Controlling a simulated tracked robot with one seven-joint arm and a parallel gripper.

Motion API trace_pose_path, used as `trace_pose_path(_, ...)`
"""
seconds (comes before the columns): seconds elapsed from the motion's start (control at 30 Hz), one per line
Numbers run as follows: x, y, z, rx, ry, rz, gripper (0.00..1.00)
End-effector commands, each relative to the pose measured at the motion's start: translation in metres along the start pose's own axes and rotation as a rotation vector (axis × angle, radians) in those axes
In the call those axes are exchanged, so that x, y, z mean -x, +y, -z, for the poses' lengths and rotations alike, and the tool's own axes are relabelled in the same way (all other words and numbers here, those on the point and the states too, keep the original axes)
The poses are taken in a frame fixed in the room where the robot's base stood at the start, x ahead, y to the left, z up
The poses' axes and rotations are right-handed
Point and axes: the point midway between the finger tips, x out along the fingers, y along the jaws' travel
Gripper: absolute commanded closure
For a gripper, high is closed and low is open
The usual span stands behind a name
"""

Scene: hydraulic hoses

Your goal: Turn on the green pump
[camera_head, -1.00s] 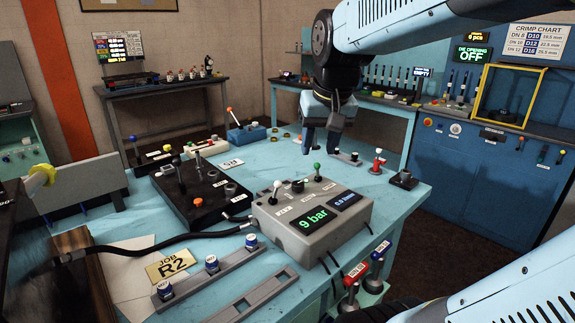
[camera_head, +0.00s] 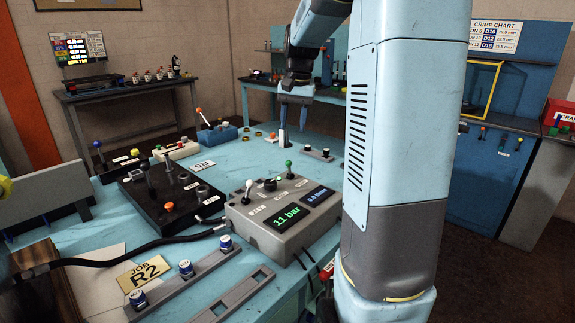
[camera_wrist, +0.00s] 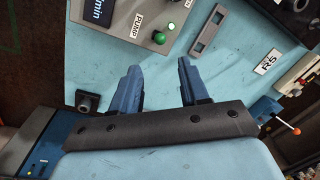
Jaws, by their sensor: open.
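The green pump lever (camera_head: 289,165) has a green ball knob and stands on the right part of the grey control box (camera_head: 262,236). It also shows in the wrist view as a green knob (camera_wrist: 159,38) beside a label reading PUMP (camera_wrist: 138,21). My gripper (camera_head: 293,122) points down over the blue bench, behind the box in the head view, apart from the lever. In the wrist view its two fingers (camera_wrist: 157,72) are spread with nothing between them, and the green knob lies beyond the tips.
The box also carries a white-knobbed lever (camera_head: 248,185) and a display reading 11 bar (camera_head: 286,217). A black lever box (camera_head: 165,195) stands to its left. A black hose (camera_head: 130,250) crosses the front. My arm hides the bench's right side.

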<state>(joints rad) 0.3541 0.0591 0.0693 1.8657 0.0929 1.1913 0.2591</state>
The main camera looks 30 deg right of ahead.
Motion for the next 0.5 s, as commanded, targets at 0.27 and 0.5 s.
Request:
trace_pose_path(0.27,-0.034,0.0,-0.001,0.001,-0.003,-0.001,0.55)
trace_pose_path(0.5,-0.077,0.0,-0.001,0.001,-0.003,-0.001,0.55)
